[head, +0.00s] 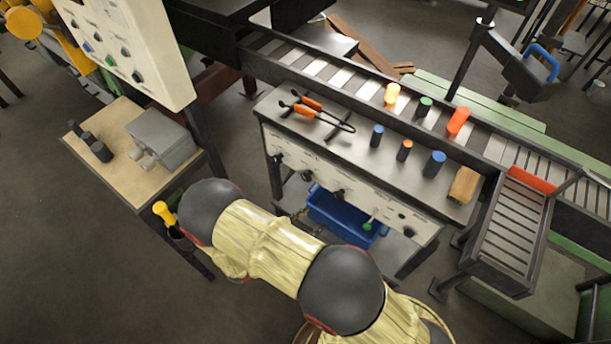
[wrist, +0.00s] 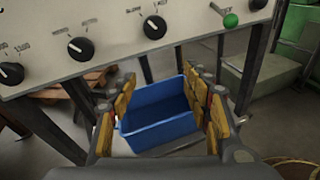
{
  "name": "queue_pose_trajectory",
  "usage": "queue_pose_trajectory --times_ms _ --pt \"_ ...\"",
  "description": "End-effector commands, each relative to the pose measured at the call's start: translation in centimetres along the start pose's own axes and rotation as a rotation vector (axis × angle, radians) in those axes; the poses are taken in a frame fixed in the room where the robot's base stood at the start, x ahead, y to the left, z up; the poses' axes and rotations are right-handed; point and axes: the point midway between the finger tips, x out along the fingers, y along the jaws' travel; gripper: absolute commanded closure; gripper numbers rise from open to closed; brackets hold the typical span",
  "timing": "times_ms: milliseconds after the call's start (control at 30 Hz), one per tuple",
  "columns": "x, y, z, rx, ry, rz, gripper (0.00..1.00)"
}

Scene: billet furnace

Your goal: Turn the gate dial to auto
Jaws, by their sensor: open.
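A pale control panel shows along the top of the wrist view (wrist: 110,58) and on the bench front in the head view (head: 325,172). In the wrist view it carries a black dial on the left (wrist: 80,48), a black dial in the middle (wrist: 154,27) and others cut by the frame edges. Their labels are too small to read, so I cannot tell which is the gate dial or its setting. My gripper (wrist: 162,98) is open and empty, below and in front of the panel, apart from the dials.
A green knob (wrist: 231,20) sticks out from the panel's right part. A blue bin (wrist: 158,112) lies beyond my fingers, under the bench. Tongs (head: 318,113) and several cylinders stand on the bench top. A second panel (head: 130,45) stands upper left.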

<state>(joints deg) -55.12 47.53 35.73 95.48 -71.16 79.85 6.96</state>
Motion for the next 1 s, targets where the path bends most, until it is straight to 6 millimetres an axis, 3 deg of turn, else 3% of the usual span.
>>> queue_pose_trajectory --times_ms 67,200,300,467,800,1000 --pt "0.1 2.5 -0.5 0.002 -0.034 0.088 0.51" --pt "-0.9 7.4 0.4 0.049 -0.074 0.224 0.51" --pt "-1.6 9.4 1.3 0.072 -0.103 0.288 0.51" --pt "-1.1 9.9 2.1 0.094 -0.128 0.304 0.51" --pt "3.7 11.3 2.8 0.094 -0.126 0.300 0.51" --pt "5.4 11.8 3.0 0.093 -0.125 0.301 0.51"
